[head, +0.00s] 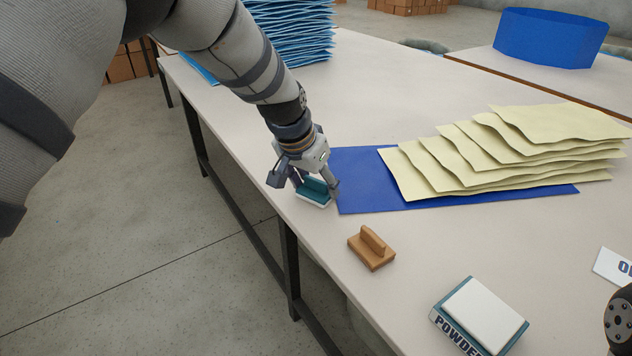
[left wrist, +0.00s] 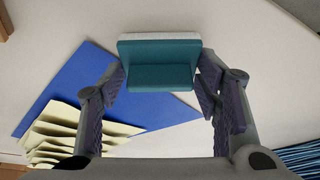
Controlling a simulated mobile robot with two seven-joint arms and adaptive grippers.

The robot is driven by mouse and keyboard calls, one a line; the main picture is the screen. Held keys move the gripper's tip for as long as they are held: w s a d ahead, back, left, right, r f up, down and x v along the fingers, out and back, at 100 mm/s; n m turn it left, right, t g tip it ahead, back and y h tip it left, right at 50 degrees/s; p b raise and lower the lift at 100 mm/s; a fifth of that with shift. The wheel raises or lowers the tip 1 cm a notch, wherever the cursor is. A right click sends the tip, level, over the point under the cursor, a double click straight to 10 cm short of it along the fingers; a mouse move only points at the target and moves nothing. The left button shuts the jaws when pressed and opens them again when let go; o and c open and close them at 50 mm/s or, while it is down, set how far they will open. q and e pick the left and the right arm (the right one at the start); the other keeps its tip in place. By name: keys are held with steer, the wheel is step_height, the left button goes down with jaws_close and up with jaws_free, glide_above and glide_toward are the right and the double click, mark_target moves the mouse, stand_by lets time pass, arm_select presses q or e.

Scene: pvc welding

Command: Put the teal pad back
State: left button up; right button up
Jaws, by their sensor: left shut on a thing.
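The teal pad (head: 314,192) has a raised teal grip and a white underside. It is at the table's left edge, just left of the blue sheet. My left gripper (head: 312,182) points down over it and is shut on its raised grip. In the left wrist view the pad (left wrist: 158,48) shows between the two dark fingers, its white face turned away. I cannot tell whether the pad touches the table or is slightly above it. My right gripper is not seen.
A blue sheet (head: 356,180) carries several cream sheets (head: 490,150). A wooden block with a handle (head: 372,249) and a POWDER pad (head: 480,315) lie nearer the front. A partly cut-off white label (head: 612,267) is at right. Light blue sheets (head: 290,30) are stacked behind. Bare table lies between the blocks.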

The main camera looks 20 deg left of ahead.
arm_select(q)
steer(key=shift+f, duration=0.15)
steer(key=o, duration=1.2)
steer(key=shift+r, duration=0.3)
steer(key=p+v, duration=0.2)
steer(key=v, duration=0.9)
steer(key=shift+s+r, duration=0.25)
steer(key=shift+r, duration=0.05)
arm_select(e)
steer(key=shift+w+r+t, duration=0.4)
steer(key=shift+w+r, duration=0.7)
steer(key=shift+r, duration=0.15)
